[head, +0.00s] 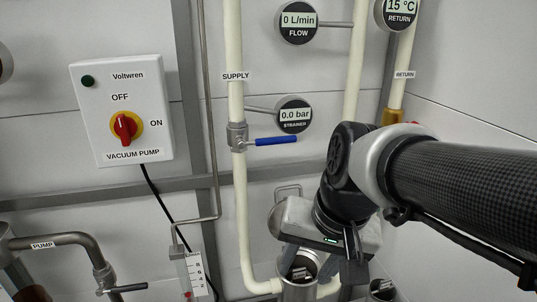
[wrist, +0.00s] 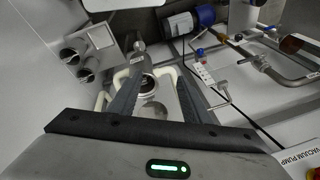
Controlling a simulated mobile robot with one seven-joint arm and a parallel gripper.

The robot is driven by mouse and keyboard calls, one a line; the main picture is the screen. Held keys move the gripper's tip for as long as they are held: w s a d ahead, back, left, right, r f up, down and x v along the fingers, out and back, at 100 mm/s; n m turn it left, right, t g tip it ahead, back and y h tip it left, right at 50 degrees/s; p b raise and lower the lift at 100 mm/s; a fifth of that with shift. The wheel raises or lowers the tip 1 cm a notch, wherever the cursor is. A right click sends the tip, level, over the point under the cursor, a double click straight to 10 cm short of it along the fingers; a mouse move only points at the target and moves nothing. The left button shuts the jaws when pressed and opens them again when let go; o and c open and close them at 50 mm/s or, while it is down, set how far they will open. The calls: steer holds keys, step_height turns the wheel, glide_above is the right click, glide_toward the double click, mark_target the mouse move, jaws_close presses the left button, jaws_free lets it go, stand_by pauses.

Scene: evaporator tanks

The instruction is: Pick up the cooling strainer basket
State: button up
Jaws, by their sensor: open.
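The strainer housing (head: 298,291) is an open-topped metal cylinder at the bottom middle of the head view, at the foot of the supply pipe. Something light and metallic, perhaps the basket (head: 300,273), shows inside its mouth, partly hidden. A round metal lid (head: 277,219) stands behind my gripper. My gripper (head: 309,270) is open and points down at the housing, with its fingers over or beside the mouth. In the wrist view, my gripper (wrist: 161,77) has its fingers apart, with the round mouth of the housing (wrist: 148,81) between them. I cannot tell whether they touch anything.
The supply pipe (head: 236,190) has a valve with a blue lever (head: 272,141). A vacuum pump switch box (head: 122,110) is on the wall at left. A small dark open cylinder (head: 383,289) stands right of the housing. Pump piping (head: 75,240) runs at lower left.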

steer(key=w+a+f+m+g+y+b, duration=0.2)
steer(key=a+f+b, duration=0.25)
steer(key=f, duration=0.45)
steer(key=n+t+h+p, duration=0.3)
steer(key=n+p, duration=0.4)
steer(key=p, duration=0.2)
glide_above(300, 269)
steer(key=s+d, duration=0.1)
steer(key=s, duration=0.6)
step_height(300, 269, down, 7)
steer(key=b+x, duration=0.4)
steer(key=x, duration=0.7)
steer(key=shift+w+a+f, duration=0.15)
steer(key=shift+w+f, duration=0.1)
steer(key=shift+w, duration=0.1)
steer(key=shift+w+b+x, duration=0.2)
steer(key=shift+b+x, duration=0.3)
steer(key=shift+x, duration=2.35)
steer(key=shift+r, duration=0.15)
jaws_close()
